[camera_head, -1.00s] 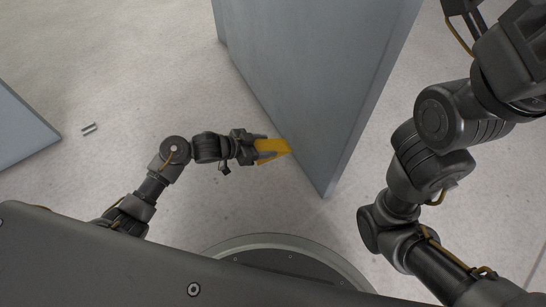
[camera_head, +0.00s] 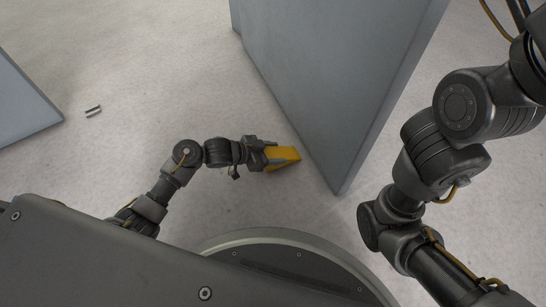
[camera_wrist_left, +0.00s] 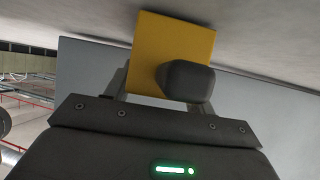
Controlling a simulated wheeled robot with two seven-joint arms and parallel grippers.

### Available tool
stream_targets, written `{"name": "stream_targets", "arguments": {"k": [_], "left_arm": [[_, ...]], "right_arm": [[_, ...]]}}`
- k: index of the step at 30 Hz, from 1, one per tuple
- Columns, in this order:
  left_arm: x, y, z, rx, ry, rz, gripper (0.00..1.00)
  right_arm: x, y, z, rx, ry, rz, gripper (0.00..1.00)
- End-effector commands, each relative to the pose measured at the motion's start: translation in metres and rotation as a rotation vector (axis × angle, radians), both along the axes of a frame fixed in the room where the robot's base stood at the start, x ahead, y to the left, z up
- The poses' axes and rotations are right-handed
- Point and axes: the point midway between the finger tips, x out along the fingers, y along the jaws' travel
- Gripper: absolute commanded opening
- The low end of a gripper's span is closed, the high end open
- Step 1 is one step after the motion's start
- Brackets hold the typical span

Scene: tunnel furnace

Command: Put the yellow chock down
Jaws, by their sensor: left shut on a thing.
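The yellow chock (camera_head: 285,156) is a wedge held at the tip of my left gripper (camera_head: 268,156), close to the face of a large grey panel. In the left wrist view the yellow chock (camera_wrist_left: 172,48) shows as a yellow block between the fingers of my left gripper (camera_wrist_left: 155,82), which is shut on it. I cannot tell whether the chock touches the floor or the panel. My right arm comes in at the right side, but its gripper is out of the picture.
The tall grey panel (camera_head: 330,75) stands just right of the chock. Another grey panel edge (camera_head: 22,100) is at the far left. Small metal pieces (camera_head: 93,111) lie on the pale floor (camera_head: 155,75), which is otherwise clear on the left.

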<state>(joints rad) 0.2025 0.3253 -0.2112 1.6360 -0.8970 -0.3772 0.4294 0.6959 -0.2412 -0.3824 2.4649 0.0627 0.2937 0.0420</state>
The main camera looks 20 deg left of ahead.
Motion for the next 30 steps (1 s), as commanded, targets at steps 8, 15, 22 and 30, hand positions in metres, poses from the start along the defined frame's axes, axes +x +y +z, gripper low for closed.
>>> {"name": "stream_targets", "arguments": {"k": [8, 15, 22, 30], "left_arm": [[0.001, 0.0, 0.0, -0.002, -0.003, 0.0, 0.17], [0.0, 0.0, -0.005, -0.001, 0.0, 0.0, 0.68], [0.0, 0.0, -0.005, -0.001, 0.0, 0.001, 0.76], [-0.006, 0.008, 0.007, 0.002, 0.001, 0.002, 0.76]], "right_arm": [[-0.001, 0.001, 0.008, 0.016, -0.013, 0.017, 0.36], [-0.002, 0.001, 0.007, 0.012, -0.015, 0.012, 0.36], [0.001, 0.001, 0.002, 0.002, -0.001, 0.004, 0.36], [0.0, 0.002, 0.014, 0.002, -0.004, 0.003, 0.36]]}}
